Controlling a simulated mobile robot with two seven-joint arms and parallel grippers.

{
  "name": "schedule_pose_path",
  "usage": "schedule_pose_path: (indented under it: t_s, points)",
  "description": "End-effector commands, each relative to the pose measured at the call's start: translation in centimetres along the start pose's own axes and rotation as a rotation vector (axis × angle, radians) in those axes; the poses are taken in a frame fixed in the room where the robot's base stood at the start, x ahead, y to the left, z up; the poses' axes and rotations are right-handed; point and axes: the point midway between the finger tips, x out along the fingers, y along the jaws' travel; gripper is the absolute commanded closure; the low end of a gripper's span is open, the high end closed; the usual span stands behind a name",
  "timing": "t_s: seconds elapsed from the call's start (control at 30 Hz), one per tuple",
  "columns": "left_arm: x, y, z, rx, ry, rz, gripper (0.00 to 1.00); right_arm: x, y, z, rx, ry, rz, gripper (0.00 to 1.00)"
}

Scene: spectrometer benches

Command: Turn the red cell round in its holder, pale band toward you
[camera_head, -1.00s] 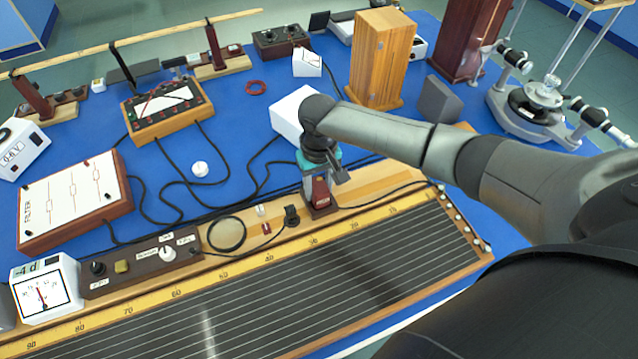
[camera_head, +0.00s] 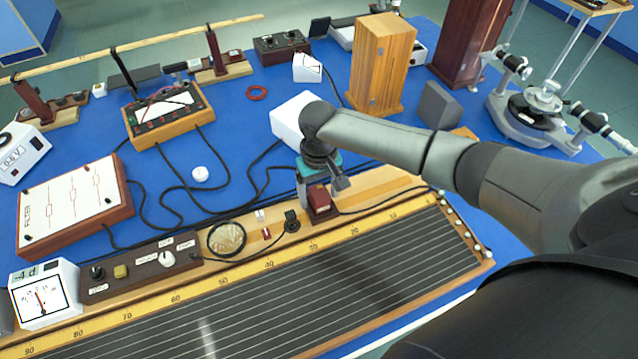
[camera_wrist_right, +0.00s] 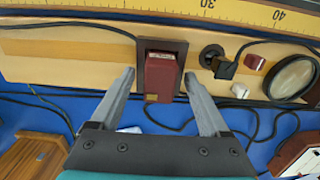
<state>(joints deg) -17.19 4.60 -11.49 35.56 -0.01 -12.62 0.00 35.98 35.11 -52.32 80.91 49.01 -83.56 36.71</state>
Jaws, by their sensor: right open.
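The dark red cell (camera_head: 319,202) sits in its dark holder (camera_wrist_right: 176,46) on the wooden strip behind the scale. In the right wrist view the cell (camera_wrist_right: 160,78) shows a whitish strip at its end toward the scale and a small gold mark at the opposite end. My right gripper (camera_head: 323,182) is over the cell from above. In the wrist view its fingers (camera_wrist_right: 160,80) are open, one on each side of the cell, with gaps visible. Nothing is held. The cell's lower part is hidden. My left gripper is not in view.
A black plug (camera_head: 291,221) with a cable and a round lens (camera_head: 226,239) stand left of the holder. A white box (camera_head: 296,118) is just behind my gripper. A wooden cabinet (camera_head: 381,65) stands farther back. The ruled scale board (camera_head: 300,285) lies in front.

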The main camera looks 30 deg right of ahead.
Motion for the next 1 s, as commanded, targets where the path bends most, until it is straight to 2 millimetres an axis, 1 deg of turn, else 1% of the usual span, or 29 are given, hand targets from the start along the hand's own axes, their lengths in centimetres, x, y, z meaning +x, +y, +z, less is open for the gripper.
schedule_pose_path:
  t_s: [0.07,0.17,0.27,0.4,0.6,0.7,0.8,1.0]
  points:
    - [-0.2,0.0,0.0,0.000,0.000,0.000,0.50,-0.7,0.0,-0.1,0.000,0.002,-0.001,0.20]
    - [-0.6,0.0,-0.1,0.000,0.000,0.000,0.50,-2.2,0.0,-0.1,0.000,0.003,-0.001,0.20]
    - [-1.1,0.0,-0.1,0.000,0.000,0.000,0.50,-4.5,0.0,-0.1,0.000,0.005,-0.001,0.20]
    - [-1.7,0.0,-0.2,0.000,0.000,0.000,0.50,-8.0,0.0,-0.1,-0.001,0.006,-0.002,0.20]
    - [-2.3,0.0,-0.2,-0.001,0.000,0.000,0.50,-12.3,0.0,-0.1,-0.001,0.005,-0.002,0.20]
    - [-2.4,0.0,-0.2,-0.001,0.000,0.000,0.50,-13.7,0.0,-0.1,0.000,0.003,-0.001,0.20]
    - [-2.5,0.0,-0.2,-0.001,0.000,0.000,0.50,-14.7,0.0,0.0,0.001,0.002,-0.001,0.20]
    - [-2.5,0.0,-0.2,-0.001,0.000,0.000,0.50,-15.2,0.0,0.0,0.001,0.001,-0.001,0.20]
